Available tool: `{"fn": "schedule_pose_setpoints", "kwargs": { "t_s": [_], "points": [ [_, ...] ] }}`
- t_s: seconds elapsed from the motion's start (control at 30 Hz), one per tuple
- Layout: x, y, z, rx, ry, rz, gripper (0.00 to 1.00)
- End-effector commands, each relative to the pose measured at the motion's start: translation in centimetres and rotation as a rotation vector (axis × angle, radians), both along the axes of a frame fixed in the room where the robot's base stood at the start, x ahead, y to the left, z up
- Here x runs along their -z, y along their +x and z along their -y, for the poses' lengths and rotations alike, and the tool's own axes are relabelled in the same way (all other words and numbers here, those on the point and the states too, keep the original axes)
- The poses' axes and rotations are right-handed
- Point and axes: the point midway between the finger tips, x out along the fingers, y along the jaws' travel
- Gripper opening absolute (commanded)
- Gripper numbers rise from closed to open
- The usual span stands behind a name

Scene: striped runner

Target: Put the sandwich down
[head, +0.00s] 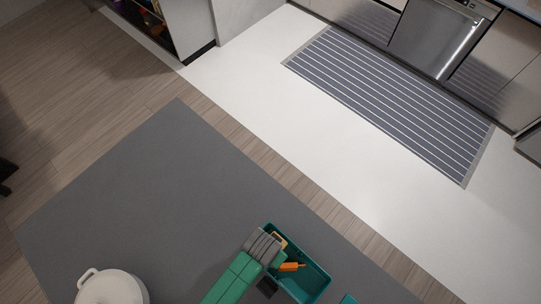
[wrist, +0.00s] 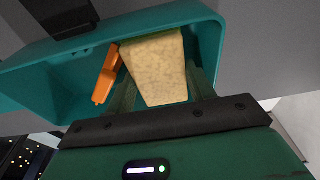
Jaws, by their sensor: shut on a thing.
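The sandwich (wrist: 155,68), a pale tan wedge with speckled faces, sits between the two dark green fingers of my gripper (wrist: 161,88) in the wrist view. The gripper is shut on it. Behind it is a teal open box (wrist: 40,78). In the head view my green arm reaches over the left side of the teal box (head: 318,272), and only a small tan edge of the sandwich (head: 280,238) shows past the gripper. The sandwich is in or just above the box; I cannot tell whether it touches the bottom.
An orange object (wrist: 107,74) is in the box, close to the left finger; it shows in the head view (head: 291,267) too. The box is on a grey surface (head: 150,190). A white pot (head: 112,288) stands at the lower left. The surface between is clear.

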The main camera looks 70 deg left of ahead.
Motion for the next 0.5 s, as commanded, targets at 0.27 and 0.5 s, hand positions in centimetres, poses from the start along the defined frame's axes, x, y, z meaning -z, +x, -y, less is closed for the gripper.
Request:
{"fn": "schedule_pose_setpoints", "kwargs": {
  "t_s": [0.27,0.5],
  "points": [
    [0.19,0.01,0.00,0.001,0.000,0.000,0.29],
    [0.92,0.05,0.02,0.001,0.001,0.001,0.29]
  ]
}}
